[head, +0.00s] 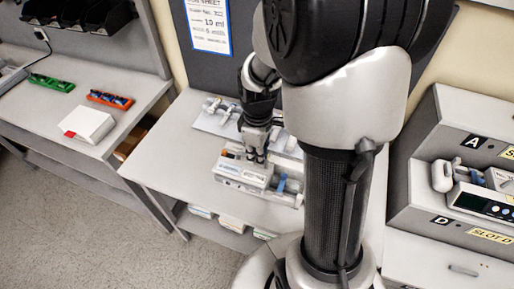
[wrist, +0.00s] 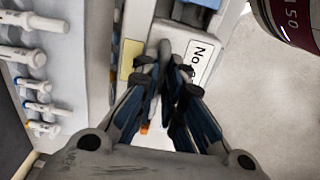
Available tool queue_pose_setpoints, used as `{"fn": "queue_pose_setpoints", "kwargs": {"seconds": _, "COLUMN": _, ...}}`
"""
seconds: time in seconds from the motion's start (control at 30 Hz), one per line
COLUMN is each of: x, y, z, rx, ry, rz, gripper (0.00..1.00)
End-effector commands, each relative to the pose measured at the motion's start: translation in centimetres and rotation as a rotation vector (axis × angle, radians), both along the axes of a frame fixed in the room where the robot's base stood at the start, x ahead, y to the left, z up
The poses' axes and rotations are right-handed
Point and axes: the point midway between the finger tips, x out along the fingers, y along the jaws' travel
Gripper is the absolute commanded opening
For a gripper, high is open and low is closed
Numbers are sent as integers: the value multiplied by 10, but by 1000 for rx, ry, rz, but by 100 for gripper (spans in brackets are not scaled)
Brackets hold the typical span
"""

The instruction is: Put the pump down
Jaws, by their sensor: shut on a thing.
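The pump (head: 242,176) is a white and grey box with an orange mark at its left end and a blue part at its right. It is at the worktable (head: 180,165); whether its underside touches the top is hard to tell. My gripper (head: 257,157) points down over the pump and is shut on it. In the wrist view my gripper's (wrist: 166,92) blue-grey fingers close on a grey raised part of the pump (wrist: 203,58), beside a white label reading "No". The fingers hide part of the held piece.
Syringes lie on a grey board (head: 207,118) behind the pump. A slotted rack (head: 420,165) with labels A and D stands at the right, another device (head: 478,200) in it. A left bench holds a white box (head: 88,124) and green and orange trays. The worktable's front left is clear.

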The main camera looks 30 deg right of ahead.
Motion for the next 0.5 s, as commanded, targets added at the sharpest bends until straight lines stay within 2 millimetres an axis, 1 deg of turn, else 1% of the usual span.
{"fn": "queue_pose_setpoints", "kwargs": {"seconds": 0.07, "x": 1, "y": 0, "z": -2, "rx": -1, "ry": -2, "rz": 0, "gripper": 0}}
{"fn": "queue_pose_setpoints", "kwargs": {"seconds": 0.17, "x": 0, "y": 0, "z": -11, "rx": -1, "ry": -1, "rz": 0, "gripper": 0}}
{"fn": "queue_pose_setpoints", "kwargs": {"seconds": 0.3, "x": 0, "y": 0, "z": -32, "rx": 0, "ry": 0, "rz": 0, "gripper": 0}}
{"fn": "queue_pose_setpoints", "kwargs": {"seconds": 0.4, "x": 0, "y": 0, "z": -42, "rx": -1, "ry": -1, "rz": 0, "gripper": 0}}
{"fn": "queue_pose_setpoints", "kwargs": {"seconds": 0.5, "x": 1, "y": 0, "z": -43, "rx": -1, "ry": -3, "rz": 0, "gripper": 0}}
